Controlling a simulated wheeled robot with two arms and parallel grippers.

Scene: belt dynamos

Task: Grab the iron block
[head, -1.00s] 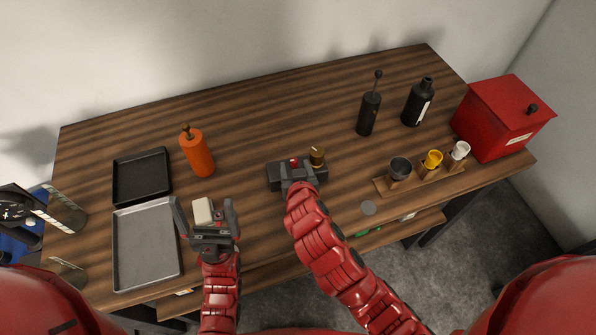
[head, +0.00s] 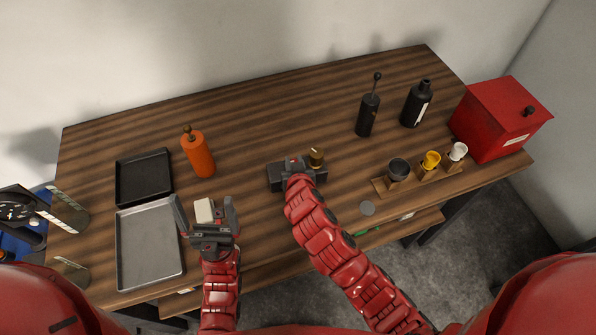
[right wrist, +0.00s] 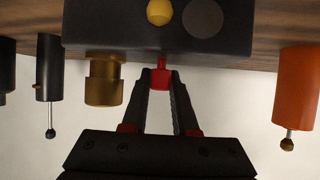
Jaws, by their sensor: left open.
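A small pale cream block (head: 204,210) lies on the table, right of the grey tray. It is the only loose block I see; I cannot tell whether it is iron. My left gripper (head: 206,207) is open, with one finger on each side of the block and gaps to it. A dark box (head: 280,178) with a brass knob (head: 316,157) stands at mid-table. My right gripper (right wrist: 161,82) is at this box, its fingers closed in on a small red knob (right wrist: 160,77). My right arm partly hides the box in the head view.
A black tray (head: 144,176) and a grey tray (head: 148,247) lie at left. An orange bottle (head: 198,155) stands behind the block. Black bottles (head: 367,115), a cup rack (head: 416,180) and a red box (head: 500,120) are at right. The back middle is clear.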

